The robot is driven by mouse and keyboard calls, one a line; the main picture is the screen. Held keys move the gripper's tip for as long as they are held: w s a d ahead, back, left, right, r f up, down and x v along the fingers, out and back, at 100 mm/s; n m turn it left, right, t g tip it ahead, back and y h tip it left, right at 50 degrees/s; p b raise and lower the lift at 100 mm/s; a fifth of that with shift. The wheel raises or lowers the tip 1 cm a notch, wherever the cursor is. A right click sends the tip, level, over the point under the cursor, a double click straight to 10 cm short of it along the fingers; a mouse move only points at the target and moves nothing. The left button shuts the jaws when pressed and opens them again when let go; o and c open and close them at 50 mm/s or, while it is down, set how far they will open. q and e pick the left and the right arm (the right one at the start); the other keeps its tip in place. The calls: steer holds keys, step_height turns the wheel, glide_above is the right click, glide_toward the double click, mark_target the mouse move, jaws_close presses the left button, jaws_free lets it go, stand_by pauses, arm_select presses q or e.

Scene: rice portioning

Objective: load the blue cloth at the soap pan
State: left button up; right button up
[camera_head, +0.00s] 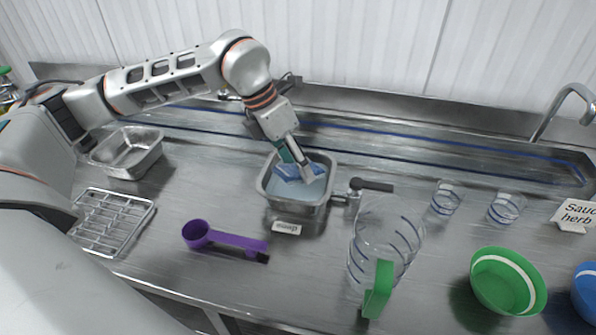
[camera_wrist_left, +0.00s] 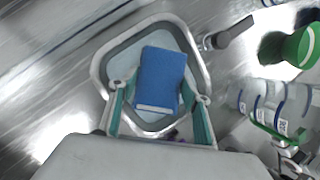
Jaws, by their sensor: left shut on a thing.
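The soap pan (camera_head: 268,188) is a square metal pan of pale blue liquid in the middle of the counter, with a small label in front of it. It also shows in the left wrist view (camera_wrist_left: 104,66). The blue cloth (camera_head: 287,171) is at the pan's liquid, and in the left wrist view (camera_wrist_left: 162,76) it lies between the teal fingers. My left gripper (camera_head: 300,168) points down into the pan and is shut on the cloth. How deep the cloth sits in the liquid is hard to tell. My right gripper is not in view.
A tap-like handle (camera_head: 370,185) juts from the pan's right side. A clear jug (camera_head: 385,240) with a green handle stands to the front right, a purple scoop (camera_head: 225,238) to the front left. An empty metal pan (camera_head: 127,152) and wire rack (camera_head: 112,222) stand left. Green bowl (camera_head: 507,282) lies right.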

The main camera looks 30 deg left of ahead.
arm_select(q)
steer(key=shift+r+p, duration=2.25)
steer(key=shift+r, duration=1.25)
steer(key=shift+r, duration=0.1)
step_height(320, 180, up, 2)
steer(key=shift+p, duration=0.75)
steer(key=shift+r, duration=0.9)
